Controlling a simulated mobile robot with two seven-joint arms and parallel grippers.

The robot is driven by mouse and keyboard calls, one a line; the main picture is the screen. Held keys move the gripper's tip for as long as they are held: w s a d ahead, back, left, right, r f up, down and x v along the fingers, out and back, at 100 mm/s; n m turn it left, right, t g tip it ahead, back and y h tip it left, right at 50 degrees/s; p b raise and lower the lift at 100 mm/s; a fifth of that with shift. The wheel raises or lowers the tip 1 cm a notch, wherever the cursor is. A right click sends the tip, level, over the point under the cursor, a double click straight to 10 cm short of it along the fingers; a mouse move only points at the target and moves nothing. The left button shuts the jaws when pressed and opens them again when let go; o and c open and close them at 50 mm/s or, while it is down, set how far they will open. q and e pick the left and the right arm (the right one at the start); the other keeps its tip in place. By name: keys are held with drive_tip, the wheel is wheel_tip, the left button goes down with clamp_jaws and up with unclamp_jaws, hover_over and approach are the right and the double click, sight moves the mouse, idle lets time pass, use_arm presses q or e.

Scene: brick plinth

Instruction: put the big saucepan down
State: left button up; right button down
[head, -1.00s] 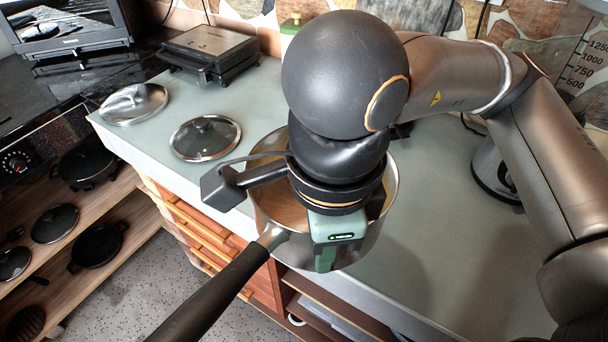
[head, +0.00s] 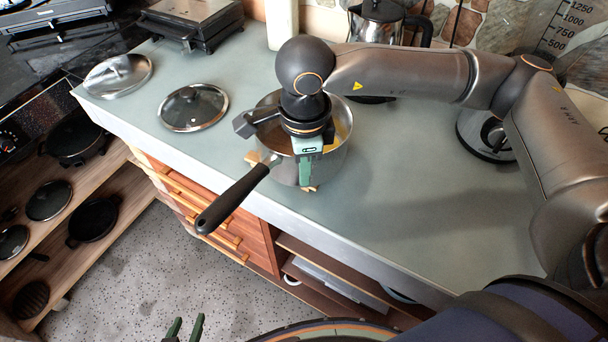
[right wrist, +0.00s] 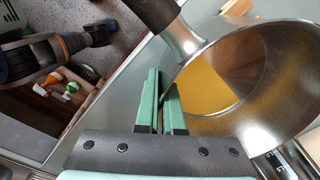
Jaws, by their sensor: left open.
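The big saucepan (head: 333,165), steel with a long black handle (head: 232,198), is over the counter near its front edge. The handle points towards me, past the edge. I cannot tell for sure whether its base touches the counter. Its inside shows yellow-brown in the right wrist view (right wrist: 262,80). My right gripper (head: 306,172) points down at the pan's near wall. Its green fingers (right wrist: 163,100) are closed on that wall, one outside and one inside. My left gripper (head: 184,328) is open and empty, low over the floor, well away from the pan.
Two lids, a glass one (head: 193,107) and a shiny one (head: 118,76), lie on the counter (head: 420,200) to the left. The counter right of the pan is clear.

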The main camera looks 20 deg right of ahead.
drive_tip(key=shift+f, duration=1.2)
drive_tip(key=shift+f, duration=0.15)
drive_tip(key=c, duration=1)
unclamp_jaws()
drive_tip(key=shift+s, duration=0.15)
drive_tip(key=shift+c, duration=0.2)
wheel_tip(320, 180, up, 12)
drive_tip(key=shift+s+b, duration=0.2)
drive_tip(key=shift+b, duration=0.1)
drive_tip(key=shift+a, duration=0.1)
